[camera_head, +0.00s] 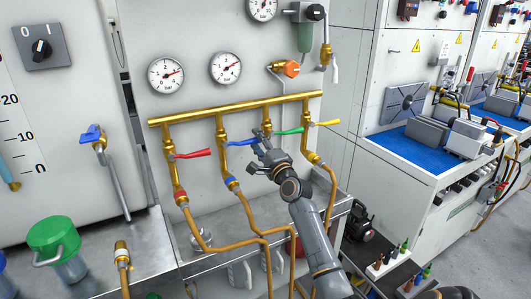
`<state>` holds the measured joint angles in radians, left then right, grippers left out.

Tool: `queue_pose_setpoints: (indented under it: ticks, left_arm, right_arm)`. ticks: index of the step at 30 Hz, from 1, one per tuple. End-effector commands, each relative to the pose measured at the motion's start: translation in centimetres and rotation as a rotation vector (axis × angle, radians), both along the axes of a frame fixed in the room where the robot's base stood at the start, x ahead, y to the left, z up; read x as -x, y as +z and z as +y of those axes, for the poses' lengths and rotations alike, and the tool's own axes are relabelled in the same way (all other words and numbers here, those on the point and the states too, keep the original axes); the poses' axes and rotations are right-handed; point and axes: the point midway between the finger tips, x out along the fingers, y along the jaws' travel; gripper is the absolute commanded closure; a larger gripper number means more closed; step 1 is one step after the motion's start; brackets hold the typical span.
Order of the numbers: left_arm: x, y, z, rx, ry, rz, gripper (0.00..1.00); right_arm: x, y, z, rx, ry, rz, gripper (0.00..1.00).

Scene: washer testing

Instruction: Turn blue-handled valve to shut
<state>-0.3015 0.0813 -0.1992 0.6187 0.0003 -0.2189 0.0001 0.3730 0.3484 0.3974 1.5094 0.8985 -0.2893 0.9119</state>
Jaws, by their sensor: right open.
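The blue-handled valve (241,142) sits on the second drop pipe under the horizontal brass manifold (235,107). Its blue lever points right, roughly sideways across the vertical pipe, with a slight upward tilt. My right gripper (259,153) is open, just right of and below the lever's tip. Its fingers point left and up, in front of the third pipe. I cannot tell whether a finger touches the lever. The gripper partly hides the third pipe below the green-handled valve (288,132). My left gripper is not in view.
A red-handled valve (194,154) is left of the blue one, and a yellow-handled valve (326,123) is at the right. Another blue-handled tap (93,134) is on the left panel. Gauges (225,68) hang above. Brass hoses (213,247) run below.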

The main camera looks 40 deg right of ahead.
Motion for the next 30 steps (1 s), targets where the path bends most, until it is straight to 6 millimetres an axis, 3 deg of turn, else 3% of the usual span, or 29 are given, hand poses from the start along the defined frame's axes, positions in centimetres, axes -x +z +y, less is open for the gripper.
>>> queue_pose_setpoints:
  ticks: [15, 21, 30]
  left_arm:
    - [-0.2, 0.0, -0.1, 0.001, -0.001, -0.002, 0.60]
    - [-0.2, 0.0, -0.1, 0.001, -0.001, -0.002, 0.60]
    - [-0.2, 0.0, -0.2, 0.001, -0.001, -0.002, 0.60]
  right_arm:
    - [9.3, -2.2, 2.2, -0.002, 0.000, 0.007, 0.56]
    - [10.7, -2.4, 2.6, -0.002, -0.001, 0.006, 0.56]
    - [10.8, -2.4, 2.6, -0.002, -0.001, 0.005, 0.56]
